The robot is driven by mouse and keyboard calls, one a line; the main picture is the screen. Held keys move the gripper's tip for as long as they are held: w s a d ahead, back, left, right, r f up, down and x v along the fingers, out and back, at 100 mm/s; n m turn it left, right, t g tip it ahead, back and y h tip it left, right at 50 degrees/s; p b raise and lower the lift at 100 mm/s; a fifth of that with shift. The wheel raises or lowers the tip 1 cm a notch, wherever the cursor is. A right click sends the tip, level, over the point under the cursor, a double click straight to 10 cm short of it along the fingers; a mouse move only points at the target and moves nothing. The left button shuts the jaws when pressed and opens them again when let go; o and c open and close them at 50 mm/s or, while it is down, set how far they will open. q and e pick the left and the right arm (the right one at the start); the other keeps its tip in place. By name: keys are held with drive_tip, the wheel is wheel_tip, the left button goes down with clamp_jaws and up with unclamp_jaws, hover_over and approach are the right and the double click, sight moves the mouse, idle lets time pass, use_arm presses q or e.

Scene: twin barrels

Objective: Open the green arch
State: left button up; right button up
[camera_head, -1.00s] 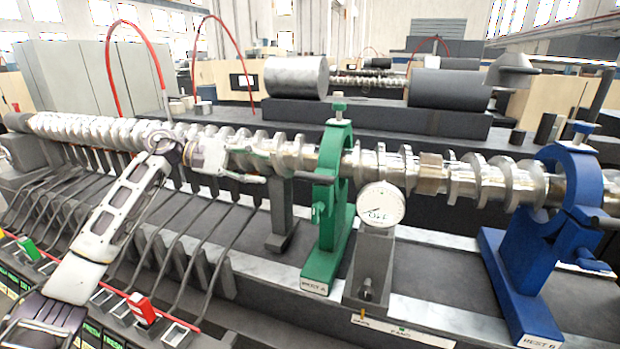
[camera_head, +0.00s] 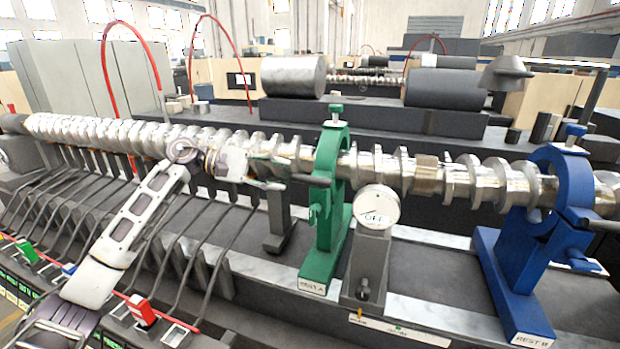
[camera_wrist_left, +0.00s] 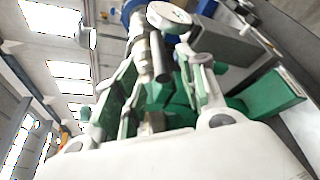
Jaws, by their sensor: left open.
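The green arch (camera_head: 326,165) stands around the shaft in the middle of the head view, on a green foot marked REST A. A dark rod (camera_head: 312,178) sticks out at its side, near my left gripper. My left gripper (camera_head: 278,174) is open, just left of the arch at shaft height. In the left wrist view its fingers (camera_wrist_left: 162,90) are spread, with green parts of the arch (camera_wrist_left: 180,103) and a dark rod end (camera_wrist_left: 163,62) between or beyond them. I cannot tell if they touch. The right gripper is not in view.
The lobed metal shaft (camera_head: 425,173) runs across the bench. A dial gauge (camera_head: 376,206) on a grey block stands close right of the green arch. A blue arch (camera_head: 548,190) stands farther right.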

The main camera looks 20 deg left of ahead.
sight(309, 180)
use_arm(q)
drive_tip(key=p+x, duration=0.1)
drive_tip(key=x, duration=0.5)
drive_tip(key=shift+w+d+p, duration=0.15)
drive_tip(key=shift+d+p, duration=0.15)
drive_tip(key=shift+p, duration=0.1)
drive_tip(key=shift+w+d+f, duration=0.15)
drive_tip(key=shift+d, duration=0.4)
drive_tip(key=shift+d+f, duration=0.1)
drive_tip(key=shift+d, duration=0.05)
drive_tip(key=shift+c, duration=0.2)
clamp_jaws()
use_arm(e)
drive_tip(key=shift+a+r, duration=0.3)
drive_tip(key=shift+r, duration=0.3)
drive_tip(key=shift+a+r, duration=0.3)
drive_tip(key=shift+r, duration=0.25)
